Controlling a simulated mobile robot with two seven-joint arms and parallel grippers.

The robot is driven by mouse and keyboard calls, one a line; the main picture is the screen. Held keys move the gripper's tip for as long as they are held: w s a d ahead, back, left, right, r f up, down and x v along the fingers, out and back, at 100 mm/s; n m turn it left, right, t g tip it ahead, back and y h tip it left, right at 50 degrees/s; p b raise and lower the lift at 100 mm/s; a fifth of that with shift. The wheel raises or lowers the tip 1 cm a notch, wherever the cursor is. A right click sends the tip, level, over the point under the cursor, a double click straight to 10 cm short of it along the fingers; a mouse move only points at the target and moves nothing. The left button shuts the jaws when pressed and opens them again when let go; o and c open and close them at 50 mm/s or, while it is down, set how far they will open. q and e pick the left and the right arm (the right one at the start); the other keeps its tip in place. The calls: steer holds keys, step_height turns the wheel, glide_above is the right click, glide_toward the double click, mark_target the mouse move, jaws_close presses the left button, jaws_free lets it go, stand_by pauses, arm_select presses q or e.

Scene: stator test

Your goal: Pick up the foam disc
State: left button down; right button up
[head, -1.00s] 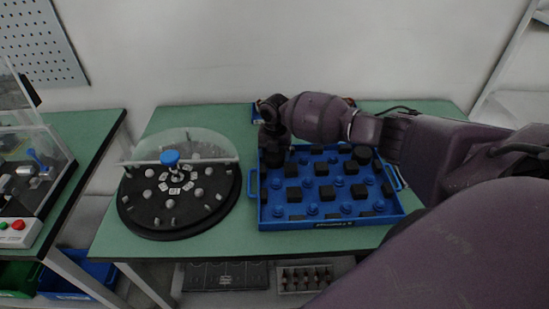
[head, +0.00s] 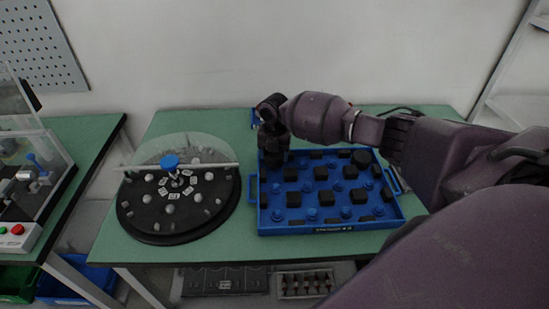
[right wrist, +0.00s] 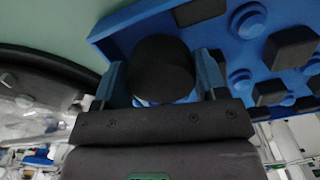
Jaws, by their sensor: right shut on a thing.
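A round black foam disc (right wrist: 163,66) sits between the fingers of my right gripper (right wrist: 167,82) in the right wrist view. The fingers are blue-grey and close on it from both sides. A bit of blue shows just below the disc. In the head view my right gripper (head: 272,150) is over the back left corner of the blue tray (head: 262,226). There the disc is hard to tell from the dark gripper. I cannot tell whether the disc is clear of the tray. My left gripper is out of view.
A round black turntable (head: 157,225) with a clear shield and a blue knob (head: 170,161) stands left of the tray on the green table (head: 110,245).

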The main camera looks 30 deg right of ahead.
step_height(320, 180, up, 18)
steer(key=shift+p, duration=0.35)
steer(key=shift+s+f, duration=0.1)
steer(key=shift+f, duration=0.1)
